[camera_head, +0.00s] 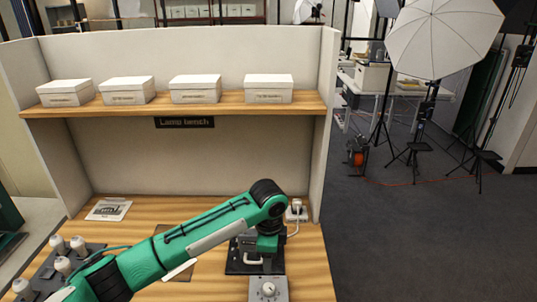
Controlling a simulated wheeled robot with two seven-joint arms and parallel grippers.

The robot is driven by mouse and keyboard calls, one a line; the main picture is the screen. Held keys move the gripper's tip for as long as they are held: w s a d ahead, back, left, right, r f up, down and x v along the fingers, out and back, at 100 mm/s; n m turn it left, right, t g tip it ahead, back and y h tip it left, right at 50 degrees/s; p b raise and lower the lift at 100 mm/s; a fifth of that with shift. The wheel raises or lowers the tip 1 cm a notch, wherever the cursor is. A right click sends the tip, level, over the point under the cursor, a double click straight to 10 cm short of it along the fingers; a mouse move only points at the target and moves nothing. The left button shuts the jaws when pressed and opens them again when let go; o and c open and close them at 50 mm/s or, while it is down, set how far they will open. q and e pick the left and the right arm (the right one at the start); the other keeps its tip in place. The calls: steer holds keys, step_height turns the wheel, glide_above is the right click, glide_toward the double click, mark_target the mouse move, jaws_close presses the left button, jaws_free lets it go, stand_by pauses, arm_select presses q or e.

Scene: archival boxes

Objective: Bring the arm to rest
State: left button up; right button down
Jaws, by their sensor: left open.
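My left arm is green and reaches in from the lower left across the wooden bench (312,262). It bends at a black joint near the bench's right side. My left gripper (247,243) is beyond that joint, low over a dark plate (236,268) on the bench. It is open, and I see nothing held in it. The wrist and the arm partly hide the jaws, and whether they touch anything there is unclear. My right gripper is not in view.
Several white lidded boxes (193,88) stand on the shelf (225,106) above. A holder with white bulbs (63,266) is at lower left, a printed card (108,209) at back left. A grey control box (268,289) is in front; a small white fitting (296,208) is behind.

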arm_select(q)
steer(key=s+d+f+n+t+h, duration=0.1)
steer(key=s+f+n+h, duration=0.2)
steer(key=s, duration=0.4)
steer(key=s+f+n+h, duration=0.1)
steer(key=s+f+n, duration=0.1)
steer(key=s+f, duration=0.35)
steer(key=s+a+f+n+t+y, duration=0.1)
steer(key=s+a+n+y, duration=0.1)
steer(key=s+a+n, duration=0.65)
steer(key=s+a+f+n+t+y, duration=0.2)
steer(key=s+a+n, duration=0.2)
steer(key=s+a, duration=0.95)
step_height(320, 180, down, 30)
steer(key=w+a+g, duration=0.2)
steer(key=w, duration=0.1)
steer(key=s+a+f+g, duration=0.1)
steer(key=s+a+f, duration=0.2)
steer(key=s+f, duration=1.7)
steer(key=shift+a+f+m, duration=0.15)
steer(key=shift+m, duration=0.3)
